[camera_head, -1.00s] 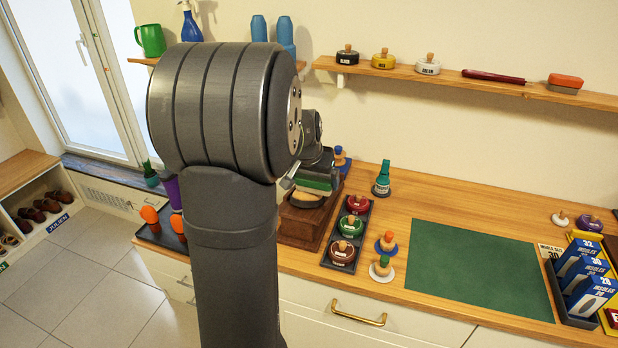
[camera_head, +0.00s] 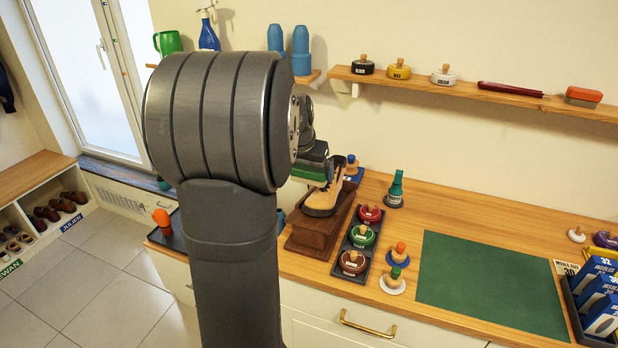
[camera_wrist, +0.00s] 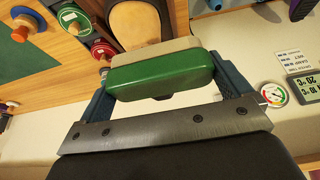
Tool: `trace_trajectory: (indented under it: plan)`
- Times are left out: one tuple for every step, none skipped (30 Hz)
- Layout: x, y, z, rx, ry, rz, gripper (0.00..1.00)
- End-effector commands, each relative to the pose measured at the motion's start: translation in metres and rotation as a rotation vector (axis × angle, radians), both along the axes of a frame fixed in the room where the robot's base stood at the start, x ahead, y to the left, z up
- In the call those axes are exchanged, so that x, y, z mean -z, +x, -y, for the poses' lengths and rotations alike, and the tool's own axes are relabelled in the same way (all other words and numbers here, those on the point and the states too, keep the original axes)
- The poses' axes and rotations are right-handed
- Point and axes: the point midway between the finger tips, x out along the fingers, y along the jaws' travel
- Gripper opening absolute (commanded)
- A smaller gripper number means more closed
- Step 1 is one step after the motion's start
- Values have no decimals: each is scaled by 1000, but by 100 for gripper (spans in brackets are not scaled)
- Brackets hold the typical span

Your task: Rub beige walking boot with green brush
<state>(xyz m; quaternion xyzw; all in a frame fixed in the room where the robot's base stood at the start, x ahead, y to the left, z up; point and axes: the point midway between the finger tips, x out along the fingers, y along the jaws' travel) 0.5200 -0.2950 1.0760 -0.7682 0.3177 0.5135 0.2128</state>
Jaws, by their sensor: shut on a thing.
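In the wrist view the boot's rounded beige end (camera_wrist: 134,24) is just beyond the brush. The green brush (camera_wrist: 160,76) is held across my gripper (camera_wrist: 165,85), its pale bristle side toward the boot. In the head view the brush (camera_head: 308,173) is beside the boot's upper part, mostly behind my arm. I cannot tell whether the bristles touch the boot.
A dark tray with red, green and brown polish tins (camera_head: 363,236) stands right of the block, close to small wooden-handled daubers (camera_head: 398,252). The green mat (camera_head: 490,280) is clear. A shelf (camera_head: 480,93) runs above.

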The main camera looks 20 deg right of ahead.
Motion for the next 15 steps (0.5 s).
trace_trajectory:
  plan:
    - [-6,0,0,1,0,2,74]
    - [-9,0,0,1,0,2,74]
    - [-12,0,0,1,-1,3,74]
    - [-15,0,0,1,-1,3,74]
    - [-17,0,0,1,-1,2,74]
    - [-20,0,0,1,0,1,74]
    - [-23,0,0,1,-1,2,74]
    - [-25,0,0,1,-1,2,74]
    - [-28,0,0,0,-1,1,74]
    - [-30,0,0,0,-1,1,74]
    - [-31,0,0,0,-1,1,74]
    - [-32,0,0,0,-1,1,74]
    - [-32,0,0,0,-1,1,74]
    - [-32,0,0,0,0,0,74]
    - [-32,0,0,0,0,0,74]
